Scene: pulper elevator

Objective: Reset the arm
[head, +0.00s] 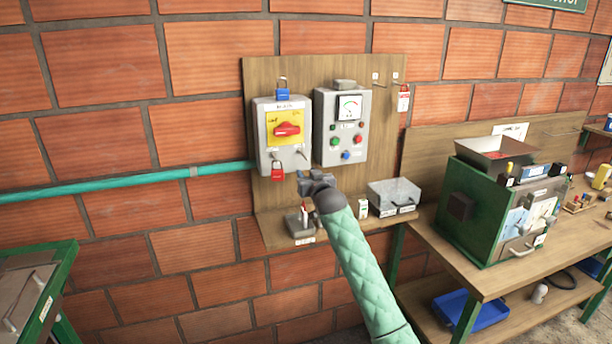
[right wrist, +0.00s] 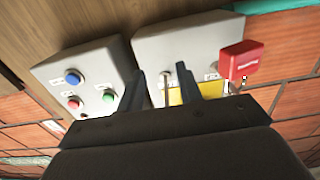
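My right arm in its green quilted sleeve reaches up from the bottom of the head view. Its dark right gripper (head: 312,182) is in front of the wooden panel, just below the grey switch box (head: 261,125). In the right wrist view the two black fingers of the right gripper (right wrist: 172,88) stand apart, with no object held. A thin metal rod (right wrist: 166,85) of the switch box shows between them; whether they touch it I cannot tell. My left gripper is in neither view.
A red padlock (head: 278,170) hangs on the switch box, and a blue padlock (head: 283,92) sits on top. The button box (head: 360,160) is to the right. A grey tray (head: 394,192) stands on the shelf. A green machine (head: 484,215) stands on the bench at right.

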